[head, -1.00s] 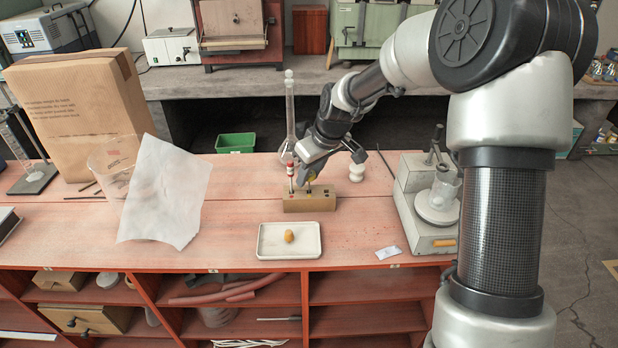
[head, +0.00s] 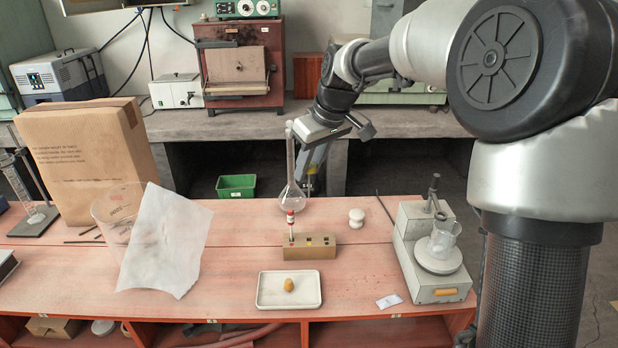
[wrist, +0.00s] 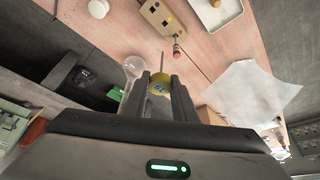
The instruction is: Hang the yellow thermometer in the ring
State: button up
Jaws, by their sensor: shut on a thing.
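My gripper (head: 312,168) is shut on the yellow thermometer, above the back of the bench. In the wrist view, the thermometer's round yellow head (wrist: 159,84) sits between the fingertips, with a thin stem pointing away from them. In the head view only a little yellow (head: 311,170) shows between the fingers. Below and in front stands the brown block (head: 309,251) with several holes. A red-topped thermometer (head: 291,217) stands upright in its left end. I cannot make out the ring in either current view.
A long-necked glass flask (head: 291,195) stands close left of my gripper. A white jar (head: 356,218) is right of the block; a white tray (head: 265,303) is in front. A hotplate (head: 448,287) with a beaker stands right. White paper (head: 160,250) and a cardboard box (head: 88,165) are left.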

jog(key=shift+r+p, duration=2.3)
jog(key=shift+r, duration=0.8)
jog(key=shift+d, duration=0.1)
jog(key=s+d+m+h+p, duration=0.25)
jog(key=d+m, duration=0.35)
jog(key=d, duration=0.8)
jog(key=m+h, duration=0.2)
jog(key=m, duration=0.4)
send_over(441, 213)
jog(key=shift+s+a+f+t, duration=0.1)
jog(key=shift+s+f+t, duration=0.1)
jog(key=shift+f, duration=0.55)
jog(key=shift+s+a+f+t, duration=0.1)
jog(key=shift+s+f+t, duration=0.1)
jog(key=shift+f, duration=0.5)
jog(key=shift+f+b, duration=1.05)
jog(key=shift+f+b, duration=2.5)
jog(key=shift+f, duration=0.6)
